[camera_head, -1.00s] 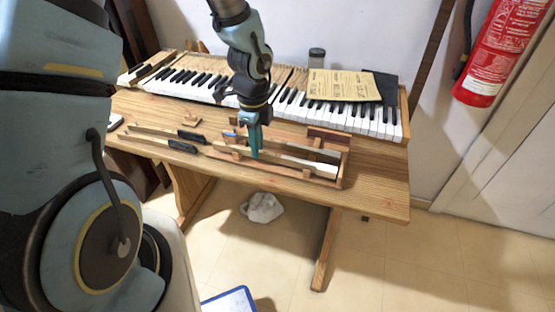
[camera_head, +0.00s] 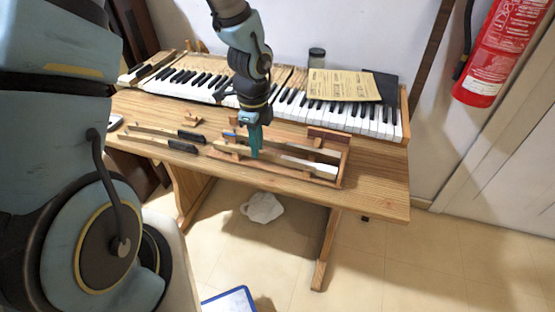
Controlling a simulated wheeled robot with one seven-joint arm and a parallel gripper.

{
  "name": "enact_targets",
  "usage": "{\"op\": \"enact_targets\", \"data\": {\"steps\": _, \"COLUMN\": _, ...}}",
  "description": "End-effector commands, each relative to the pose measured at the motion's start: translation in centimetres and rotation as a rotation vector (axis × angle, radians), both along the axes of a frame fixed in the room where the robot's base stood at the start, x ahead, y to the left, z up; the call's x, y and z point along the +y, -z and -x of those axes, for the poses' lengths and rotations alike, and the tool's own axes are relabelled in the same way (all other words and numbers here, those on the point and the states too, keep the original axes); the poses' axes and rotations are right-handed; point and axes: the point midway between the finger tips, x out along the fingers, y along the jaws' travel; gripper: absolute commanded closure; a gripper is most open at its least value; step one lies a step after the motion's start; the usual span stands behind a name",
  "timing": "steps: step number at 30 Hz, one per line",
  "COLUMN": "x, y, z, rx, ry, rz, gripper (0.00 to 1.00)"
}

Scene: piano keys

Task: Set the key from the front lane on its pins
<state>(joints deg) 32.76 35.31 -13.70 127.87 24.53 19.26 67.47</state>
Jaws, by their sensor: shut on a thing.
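The wooden rack (camera_head: 343,166) with lanes stands at the front right of the table. A long key with a pale wooden shaft and a white front end (camera_head: 308,167) lies along its front part, under my gripper. My gripper (camera_head: 255,155) points straight down and is shut on this key near its middle. The fingers hide part of the shaft, and I cannot tell whether the key is clear of the rack. The keyboard (camera_head: 285,103) runs along the back of the table. Its pins are too small to make out.
Two black-ended keys (camera_head: 184,147) lie on the table left of the rack. A yellow paper sheet (camera_head: 343,85) and a dark folder (camera_head: 386,87) lie over the keyboard's right part. A jar (camera_head: 316,57) stands behind. The table's right front (camera_head: 380,185) is clear.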

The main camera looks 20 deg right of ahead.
Motion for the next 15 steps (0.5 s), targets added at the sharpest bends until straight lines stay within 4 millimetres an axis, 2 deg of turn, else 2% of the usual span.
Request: {"op": "enact_targets", "data": {"steps": 15, "x": -0.16, "y": -0.74, "z": -0.09, "rx": -0.003, "ry": 0.003, "rz": 0.004, "gripper": 1.00}}
